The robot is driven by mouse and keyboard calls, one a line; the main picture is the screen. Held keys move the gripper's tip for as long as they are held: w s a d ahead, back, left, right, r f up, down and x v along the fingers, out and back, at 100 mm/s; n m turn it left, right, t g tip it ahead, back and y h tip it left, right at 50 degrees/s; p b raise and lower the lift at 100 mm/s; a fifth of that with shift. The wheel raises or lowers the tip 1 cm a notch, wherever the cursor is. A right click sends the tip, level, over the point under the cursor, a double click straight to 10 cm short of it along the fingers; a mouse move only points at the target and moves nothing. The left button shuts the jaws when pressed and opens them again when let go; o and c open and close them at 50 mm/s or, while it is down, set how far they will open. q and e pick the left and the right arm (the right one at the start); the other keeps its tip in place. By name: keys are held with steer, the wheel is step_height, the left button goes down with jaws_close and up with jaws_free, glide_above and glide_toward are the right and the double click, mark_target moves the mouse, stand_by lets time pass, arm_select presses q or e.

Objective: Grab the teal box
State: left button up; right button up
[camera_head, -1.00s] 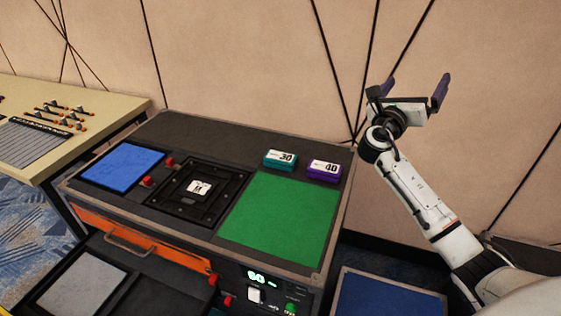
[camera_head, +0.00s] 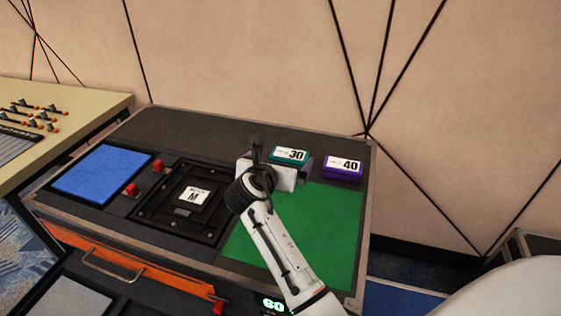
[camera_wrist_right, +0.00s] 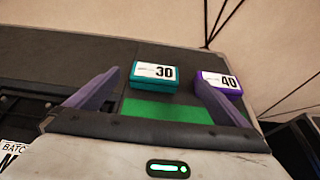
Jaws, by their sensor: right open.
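The teal box (camera_head: 290,156), with a white label reading 30, sits on the dark console top behind the green pad. In the right wrist view the teal box (camera_wrist_right: 155,77) lies ahead, between the lines of the two purple fingers and beyond their tips. My right gripper (camera_head: 276,154) is over the console just in front of the teal box and partly covers it in the head view. In the right wrist view the gripper (camera_wrist_right: 160,80) is open, with nothing between its fingers. My left gripper is not in view.
A purple box (camera_head: 343,168) labelled 40 sits just right of the teal box, and the right finger is close to it in the wrist view. The green pad (camera_head: 320,225), blue pad (camera_head: 100,174) and black square frame (camera_head: 150,205) cover the console. A wall stands behind.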

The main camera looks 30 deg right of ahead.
mark_target(290, 153)
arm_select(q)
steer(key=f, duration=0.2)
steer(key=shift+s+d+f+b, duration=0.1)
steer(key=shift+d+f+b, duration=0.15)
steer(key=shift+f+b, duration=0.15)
arm_select(e)
steer(key=shift+w+d+f, duration=0.15)
steer(key=shift+w+f, duration=0.7)
steer(key=shift+f, duration=0.3)
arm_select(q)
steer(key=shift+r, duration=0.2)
arm_select(e)
steer(key=x, duration=0.3)
steer(key=shift+d, duration=0.25)
arm_select(q)
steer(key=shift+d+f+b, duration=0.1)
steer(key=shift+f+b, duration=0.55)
steer(key=shift+b, duration=0.3)
arm_select(e)
steer(key=x, duration=0.5)
steer(key=shift+w+d+f, duration=0.15)
steer(key=shift+d+f, duration=0.05)
steer(key=shift+f, duration=0.1)
steer(key=shift+w+d, duration=0.1)
steer(key=shift+d, duration=0.05)
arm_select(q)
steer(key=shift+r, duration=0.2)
